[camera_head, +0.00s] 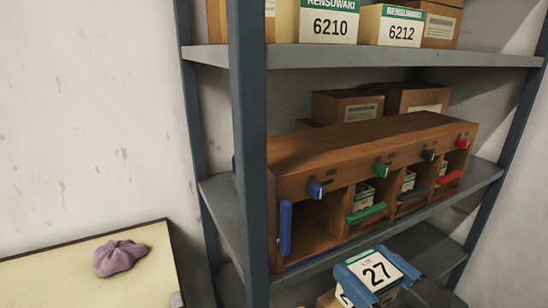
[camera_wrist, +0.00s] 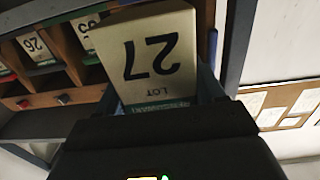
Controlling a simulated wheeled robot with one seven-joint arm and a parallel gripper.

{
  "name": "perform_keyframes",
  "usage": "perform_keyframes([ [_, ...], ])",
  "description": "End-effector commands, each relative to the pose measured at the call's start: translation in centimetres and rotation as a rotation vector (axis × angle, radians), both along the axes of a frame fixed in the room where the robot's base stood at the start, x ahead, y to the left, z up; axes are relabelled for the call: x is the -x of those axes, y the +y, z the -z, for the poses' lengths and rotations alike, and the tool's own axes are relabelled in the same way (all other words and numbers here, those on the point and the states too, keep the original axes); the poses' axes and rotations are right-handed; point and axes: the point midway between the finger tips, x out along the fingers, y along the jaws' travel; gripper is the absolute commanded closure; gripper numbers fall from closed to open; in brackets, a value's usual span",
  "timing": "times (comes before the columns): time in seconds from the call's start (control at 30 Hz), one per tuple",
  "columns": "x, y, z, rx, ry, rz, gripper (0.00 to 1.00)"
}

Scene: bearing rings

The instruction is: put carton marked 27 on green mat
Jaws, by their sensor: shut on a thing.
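The carton marked 27 (camera_head: 377,272) is pale, with a green label band, and is at the lower right in the head view. It also fills the upper middle of the wrist view (camera_wrist: 150,58), its number upside down there. My gripper (camera_head: 374,268) is shut on it, with blue fingers on either side. The carton is in front of the shelf unit, below the wooden rack's front edge in the picture. I do not see a green mat in either view.
The wooden rack (camera_head: 365,143) stands on the middle shelf. Its leftmost compartment looks empty; others hold cartons. Coloured knobs and bars stick out from its front. Cartons (camera_head: 329,24) fill the top shelf. A pale table (camera_head: 60,280) with a purple cloth (camera_head: 120,257) is lower left.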

Motion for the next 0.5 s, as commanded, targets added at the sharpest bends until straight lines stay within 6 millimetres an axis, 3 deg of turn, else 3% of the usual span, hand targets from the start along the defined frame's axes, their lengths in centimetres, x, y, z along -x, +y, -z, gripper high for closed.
perform_keyframes([
  [0.17,-2.7,-1.2,5.3,0.000,0.006,0.083,0.91],
  [0.3,-4.3,-2.3,10.7,0.001,0.006,0.163,0.91],
  [0.5,-4.8,-3.9,18.4,0.002,0.006,0.265,0.91],
])
